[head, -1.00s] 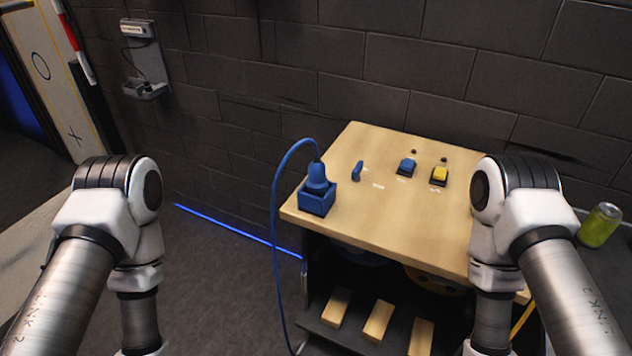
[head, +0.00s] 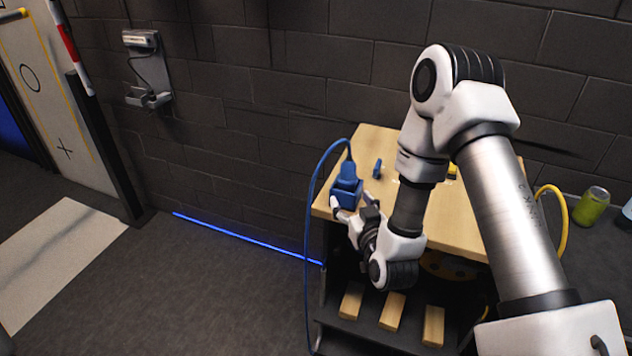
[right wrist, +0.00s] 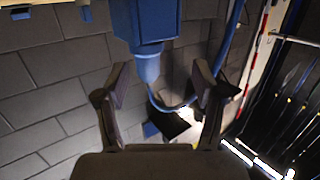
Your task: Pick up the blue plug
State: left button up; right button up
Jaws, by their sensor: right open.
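The blue plug (head: 347,171) sits upright in a blue box-shaped holder (head: 349,191) at the left edge of the wooden table. A blue cable runs from the plug's top, over the edge and down. My right gripper (head: 351,203) is open and empty in front of the holder. In the right wrist view, the holder (right wrist: 145,22) hangs in from the top, with the plug (right wrist: 147,68) below it. The plug shows between the open fingers (right wrist: 160,80), nearer the left one, apparently beyond the tips. My left gripper is out of view.
The wooden table (head: 460,232) also bears a small blue piece (head: 377,168) behind the holder and a yellow button (head: 452,172), partly hidden by my right arm. Wooden blocks (head: 392,311) lie on the shelf below. A green can (head: 591,206) stands at right. Floor left of the table is clear.

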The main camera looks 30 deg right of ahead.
aim_at(351, 170)
jog(key=shift+m+t+h, duration=0.4)
jog(key=shift+t+h, duration=0.3)
jog(key=d+r, duration=0.1)
jog(key=w+d+r, duration=0.1)
jog(key=d+r+p, duration=0.1)
jog(key=r, duration=0.1)
jog(key=shift+w, duration=0.4)
jog(key=p+x, duration=0.1)
jog(key=x, duration=0.1)
jog(key=p+x, duration=0.1)
jog(key=x, duration=0.1)
jog(key=a+p+x, duration=0.1)
jog(key=x, duration=0.1)
jog(key=shift+w+f, duration=0.25)
jog(key=shift+w+d+f, duration=0.15)
jog(key=shift+d, duration=0.05)
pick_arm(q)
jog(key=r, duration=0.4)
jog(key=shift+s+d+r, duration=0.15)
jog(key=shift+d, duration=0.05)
pick_arm(e)
jog(key=shift+a, duration=0.1)
grip_shut()
